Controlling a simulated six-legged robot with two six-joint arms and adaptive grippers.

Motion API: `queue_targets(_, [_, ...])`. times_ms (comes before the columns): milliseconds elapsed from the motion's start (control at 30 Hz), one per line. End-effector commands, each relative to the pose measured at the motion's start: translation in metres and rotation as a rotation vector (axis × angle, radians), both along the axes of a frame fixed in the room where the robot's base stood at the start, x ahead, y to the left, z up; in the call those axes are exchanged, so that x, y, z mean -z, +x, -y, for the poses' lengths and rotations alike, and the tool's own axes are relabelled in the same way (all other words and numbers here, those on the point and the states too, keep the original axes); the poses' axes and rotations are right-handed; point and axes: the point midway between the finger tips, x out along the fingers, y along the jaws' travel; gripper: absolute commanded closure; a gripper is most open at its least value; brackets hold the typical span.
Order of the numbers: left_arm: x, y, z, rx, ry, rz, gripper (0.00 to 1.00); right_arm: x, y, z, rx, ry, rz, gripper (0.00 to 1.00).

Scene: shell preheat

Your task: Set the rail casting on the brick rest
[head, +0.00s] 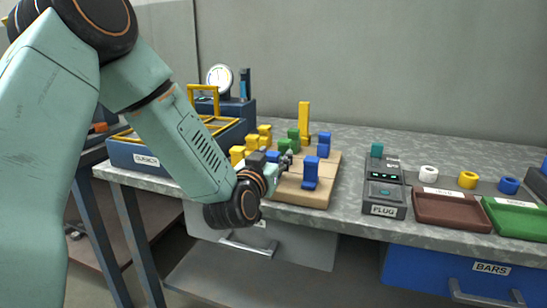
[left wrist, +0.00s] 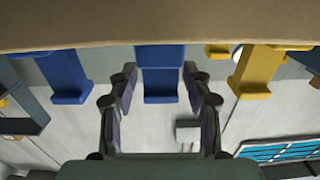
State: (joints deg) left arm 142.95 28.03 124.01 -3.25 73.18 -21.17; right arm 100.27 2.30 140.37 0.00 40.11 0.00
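No label marks the rail casting or the brick rest, so I cannot tell for sure which they are. A pale tan block (head: 300,197) on the bench carries blue, green and yellow pieces. A blue piece (head: 311,173) stands near its front edge, and another blue piece (head: 324,145) stands farther back. My left gripper (head: 287,161) is low over the block, left of the front blue piece. In the left wrist view my left gripper (left wrist: 160,88) is open, with a blue piece (left wrist: 160,58) lined up between its fingers; I see no clear contact. My right gripper is out of view.
A tall yellow piece (head: 304,119) stands at the block's back. A blue box (head: 150,157) with a yellow frame and a dial gauge (head: 219,77) are to the left. Right are the PLUG unit (head: 384,188), brown tray (head: 452,210) and green tray (head: 517,218).

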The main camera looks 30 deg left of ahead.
Motion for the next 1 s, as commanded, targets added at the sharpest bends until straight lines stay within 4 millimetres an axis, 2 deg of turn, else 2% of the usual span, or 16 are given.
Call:
queue_targets(367, [-0.006, -0.001, 0.0, 0.0, -0.001, 0.0, 0.48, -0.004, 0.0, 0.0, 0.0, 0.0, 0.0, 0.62])
queue_targets(567, [-0.006, -0.034, 0.008, -0.001, -0.005, -0.003, 0.48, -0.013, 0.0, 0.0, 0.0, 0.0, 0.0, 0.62])
queue_targets(833, [-0.005, -0.09, 0.023, -0.001, -0.006, -0.005, 0.48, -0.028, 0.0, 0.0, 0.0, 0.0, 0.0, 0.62])
queue_targets(1000, [-0.007, -0.099, 0.026, -0.001, 0.004, -0.006, 0.48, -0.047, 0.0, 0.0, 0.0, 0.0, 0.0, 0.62])
